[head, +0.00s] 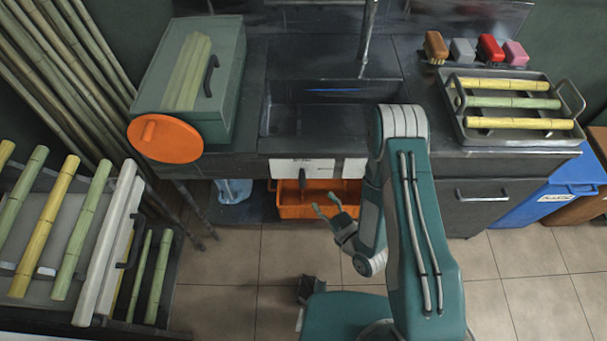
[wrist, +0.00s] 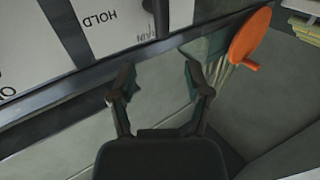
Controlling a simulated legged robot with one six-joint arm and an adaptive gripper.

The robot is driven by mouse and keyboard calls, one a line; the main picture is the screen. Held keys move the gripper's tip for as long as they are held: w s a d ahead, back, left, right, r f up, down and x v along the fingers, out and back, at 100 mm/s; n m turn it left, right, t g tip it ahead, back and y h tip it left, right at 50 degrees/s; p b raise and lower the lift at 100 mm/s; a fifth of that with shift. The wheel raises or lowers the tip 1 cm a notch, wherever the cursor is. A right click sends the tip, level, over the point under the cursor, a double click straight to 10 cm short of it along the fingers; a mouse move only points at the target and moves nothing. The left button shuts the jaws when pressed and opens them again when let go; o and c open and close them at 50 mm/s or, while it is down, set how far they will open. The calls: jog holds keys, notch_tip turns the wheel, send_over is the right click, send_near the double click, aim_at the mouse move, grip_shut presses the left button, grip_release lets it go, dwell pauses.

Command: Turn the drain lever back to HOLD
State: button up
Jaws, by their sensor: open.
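The drain lever (head: 303,179) is a small dark handle on the left white label plate (head: 283,168) under the sink front; it hangs roughly downward. In the wrist view the plate (wrist: 118,38) shows upside down with the word HOLD. The dark lever (wrist: 160,12) stands beside a partly covered word ending in "AIN". My gripper (head: 327,204) is open and empty, in front of and below the plate, apart from the lever. In the wrist view my gripper (wrist: 158,76) has its two fingers spread, with the lever beyond the fingertips.
An orange crate (head: 317,205) stands on the floor under the sink. The press with its orange wheel (head: 165,138) is at left, beside a rack of canes (head: 85,230). A tray of canes (head: 560,140) and brushes (head: 462,52) are on the right counter.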

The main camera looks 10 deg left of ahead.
aim_at(304, 179)
jog(key=x, duration=1)
jog(key=shift+w+a, duration=0.1)
jog(key=shift+a, duration=0.35)
grip_shut()
